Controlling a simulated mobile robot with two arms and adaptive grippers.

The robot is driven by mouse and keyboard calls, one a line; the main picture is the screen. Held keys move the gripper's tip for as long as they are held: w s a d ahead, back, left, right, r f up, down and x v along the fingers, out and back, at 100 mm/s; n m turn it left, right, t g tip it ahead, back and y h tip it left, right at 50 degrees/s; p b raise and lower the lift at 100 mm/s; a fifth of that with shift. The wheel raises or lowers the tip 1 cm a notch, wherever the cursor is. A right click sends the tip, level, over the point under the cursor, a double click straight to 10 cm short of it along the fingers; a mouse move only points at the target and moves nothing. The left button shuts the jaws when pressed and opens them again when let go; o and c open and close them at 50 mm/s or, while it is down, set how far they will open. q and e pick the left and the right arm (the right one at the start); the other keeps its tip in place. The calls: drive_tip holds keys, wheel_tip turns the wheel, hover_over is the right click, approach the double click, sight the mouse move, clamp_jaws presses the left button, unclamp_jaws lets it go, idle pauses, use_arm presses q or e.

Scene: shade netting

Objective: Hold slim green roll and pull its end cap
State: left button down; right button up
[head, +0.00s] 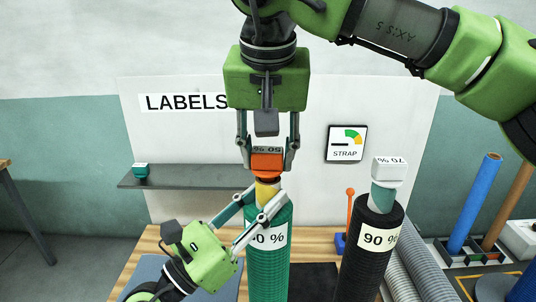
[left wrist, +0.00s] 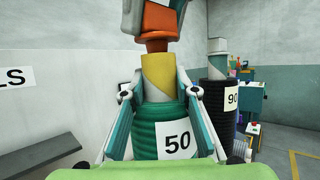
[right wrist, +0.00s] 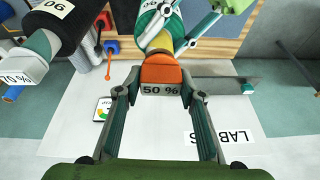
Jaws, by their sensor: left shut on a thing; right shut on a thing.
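The slim green roll (head: 268,272) stands upright with a white label, which reads 50 in the left wrist view (left wrist: 172,140). A yellow core (head: 267,193) rises from its top. An orange end cap (head: 267,163) marked 50 % is at the core's upper end; in the left wrist view its narrower neck (left wrist: 157,45) meets the core. My right gripper (right wrist: 161,84) comes from above and is shut on the orange cap, fingers on both sides.
A black roll (head: 368,255) labelled 90 % stands close on the right, with a white cap (head: 389,170) marked 70 %. A shelf (head: 190,178) with a small teal-and-white cap (head: 140,170) is at the left. An orange-handled tool (head: 349,210) stands behind.

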sight(268, 148)
drive_tip(key=shift+r, duration=0.15)
drive_tip(key=shift+r, duration=1.4)
drive_tip(key=shift+r, duration=2)
use_arm(q)
drive_tip(key=c, duration=1.5)
unclamp_jaws()
drive_tip(key=shift+a, duration=0.1)
